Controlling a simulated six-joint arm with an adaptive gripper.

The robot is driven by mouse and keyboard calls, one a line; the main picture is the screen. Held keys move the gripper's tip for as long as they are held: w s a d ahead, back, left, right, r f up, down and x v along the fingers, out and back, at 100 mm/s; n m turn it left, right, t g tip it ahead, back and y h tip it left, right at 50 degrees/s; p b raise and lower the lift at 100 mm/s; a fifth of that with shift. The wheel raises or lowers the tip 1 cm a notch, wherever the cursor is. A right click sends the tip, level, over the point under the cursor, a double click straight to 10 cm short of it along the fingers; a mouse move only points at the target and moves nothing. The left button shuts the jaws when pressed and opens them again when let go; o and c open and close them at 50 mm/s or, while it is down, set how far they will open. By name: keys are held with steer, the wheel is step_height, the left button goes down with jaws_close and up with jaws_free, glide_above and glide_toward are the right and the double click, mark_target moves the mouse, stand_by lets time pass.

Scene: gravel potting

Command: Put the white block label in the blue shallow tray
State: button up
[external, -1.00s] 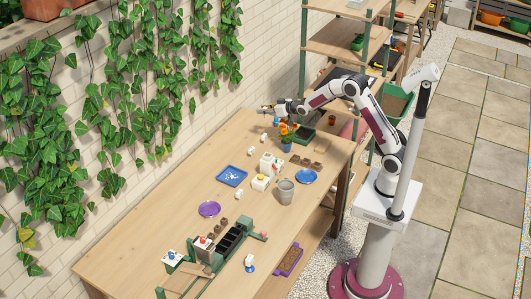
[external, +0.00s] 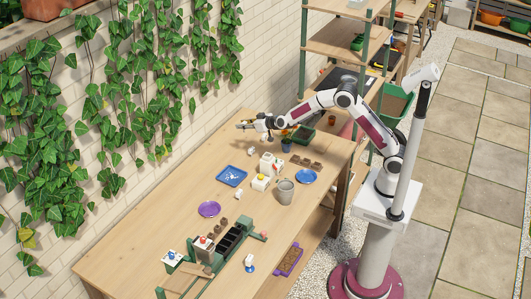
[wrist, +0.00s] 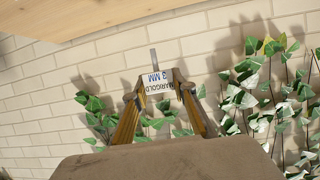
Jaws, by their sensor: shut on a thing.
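My gripper (external: 243,125) is above the far left part of the wooden table, beyond the blue shallow tray. In the wrist view, my gripper (wrist: 160,95) is shut on the white block label (wrist: 157,82), whose face reads "MARIGOLD" and "3 MM". A narrow grey piece sticks out beyond the label. The label is too small to make out in the external view. The rectangular blue shallow tray (external: 233,186) lies on the table, nearer the camera than my gripper, with small white marks or pieces inside. The tray is not in the wrist view.
A round blue saucer (external: 306,178), grey bucket (external: 284,192), white bottle (external: 268,164) and yellow-topped box (external: 260,183) stand right of the tray. Small white blocks (external: 251,151) lie nearby. A purple plate (external: 209,209) lies nearer. The ivy-covered wall (external: 150,150) borders the table's left side.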

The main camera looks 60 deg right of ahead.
steer(key=s+a+f, duration=0.1)
steer(key=s+a, duration=0.1)
steer(key=a, duration=0.7)
steer(key=s+a+f, duration=0.2)
steer(key=s+a, duration=0.1)
steer(key=a, duration=0.7)
glide_above(233, 182)
step_height(233, 182, down, 4)
steer(key=shift+f+n+y, duration=0.3)
steer(key=shift+f+y, duration=0.05)
steer(key=shift+y, duration=0.05)
steer(key=shift+f, duration=0.1)
steer(key=shift+f, duration=3.05)
steer(key=shift+f, duration=1.85)
steer(key=shift+f, duration=0.1)
